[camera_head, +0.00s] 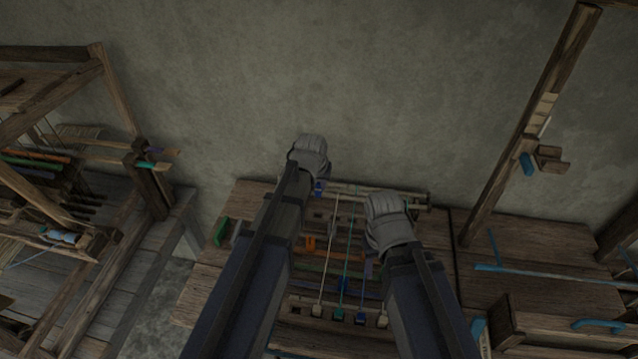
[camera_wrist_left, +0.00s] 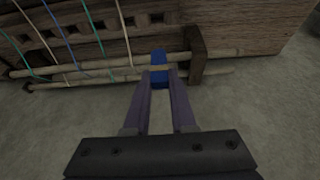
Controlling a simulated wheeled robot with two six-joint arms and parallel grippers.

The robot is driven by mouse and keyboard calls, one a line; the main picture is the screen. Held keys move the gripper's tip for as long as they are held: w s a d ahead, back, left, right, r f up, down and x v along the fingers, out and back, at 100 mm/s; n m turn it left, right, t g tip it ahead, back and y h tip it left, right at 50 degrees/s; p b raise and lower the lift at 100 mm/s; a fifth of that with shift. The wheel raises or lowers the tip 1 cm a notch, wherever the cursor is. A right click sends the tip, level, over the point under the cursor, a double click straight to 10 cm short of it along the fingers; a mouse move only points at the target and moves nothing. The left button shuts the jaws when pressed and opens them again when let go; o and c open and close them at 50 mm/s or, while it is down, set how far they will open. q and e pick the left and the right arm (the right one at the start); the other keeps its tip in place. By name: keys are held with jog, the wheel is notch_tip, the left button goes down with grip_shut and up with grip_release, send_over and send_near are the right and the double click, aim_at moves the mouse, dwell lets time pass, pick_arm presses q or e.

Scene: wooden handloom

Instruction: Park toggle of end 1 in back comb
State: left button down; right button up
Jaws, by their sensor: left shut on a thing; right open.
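A small blue toggle (camera_wrist_left: 159,56) stands between the fingertips of my left gripper (camera_wrist_left: 160,72), which is shut on it. In the left wrist view it sits at the light rods (camera_wrist_left: 100,72) along the loom's back edge, close to a dark end bracket (camera_wrist_left: 197,55). I cannot tell whether it is seated in a comb slot. In the head view a bit of blue (camera_head: 318,187) shows below my left gripper (camera_head: 312,172). My right gripper (camera_head: 388,215) is open over the right part of the loom; its fingers are mostly hidden.
Several white, green and blue threads (camera_wrist_left: 92,27) run over the rods left of the toggle. Small coloured weights (camera_head: 339,312) lie at the loom's front. A wooden frame (camera_head: 100,150) stands left, a post (camera_head: 520,140) right. The wall (camera_head: 300,80) is behind.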

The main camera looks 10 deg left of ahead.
pick_arm(q)
jog(key=b, duration=0.7)
send_over(319, 211)
jog(key=s, duration=0.2)
jog(key=f, duration=0.7)
jog(key=shift+w+f, duration=0.25)
jog(key=shift+f, duration=0.05)
pick_arm(e)
notch_tip(319, 211, down, 8)
jog(key=shift+r, duration=0.2)
pick_arm(q)
jog(key=shift+f+b, duration=1.75)
jog(key=shift+f, duration=0.05)
pick_arm(e)
jog(key=shift+f, duration=1.8)
pick_arm(q)
jog(key=c, duration=0.7)
grip_release()
jog(key=shift+r, duration=0.15)
pick_arm(e)
jog(key=shift+r, duration=0.1)
pick_arm(q)
jog(key=p+v, duration=0.7)
jog(key=shift+s+r, duration=0.2)
jog(key=shift+r, duration=0.05)
pick_arm(e)
notch_tip(319, 211, up, 7)
